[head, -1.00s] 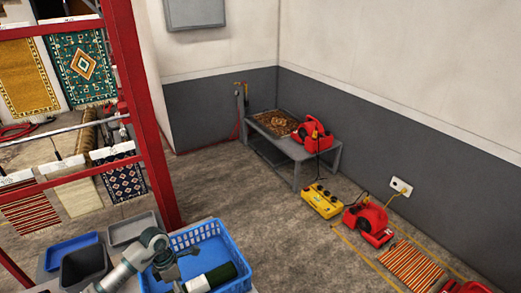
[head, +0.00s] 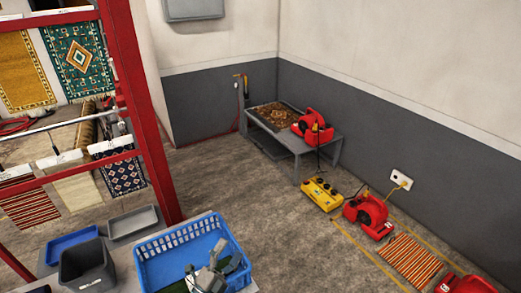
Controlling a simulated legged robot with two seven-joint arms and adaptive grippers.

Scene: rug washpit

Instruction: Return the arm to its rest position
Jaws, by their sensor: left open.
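My left gripper (head: 205,264) shows at the bottom of the head view, in front of the blue plastic crate (head: 156,250). It is open, with nothing seen between its fingers. Most of my left arm is below the picture edge. A dark green object, bottle-like in the earlier view, (head: 235,265) lies in the crate, partly hidden behind the gripper. Whether the gripper touches it or the crate cannot be told. My right gripper is not in view.
A dark grey bin (head: 88,268), a blue tray (head: 70,244) and a grey tray (head: 133,222) stand left of the crate. A red post (head: 148,140) rises behind them. Red blowers (head: 368,214) and a yellow power box (head: 321,194) sit on the floor at right.

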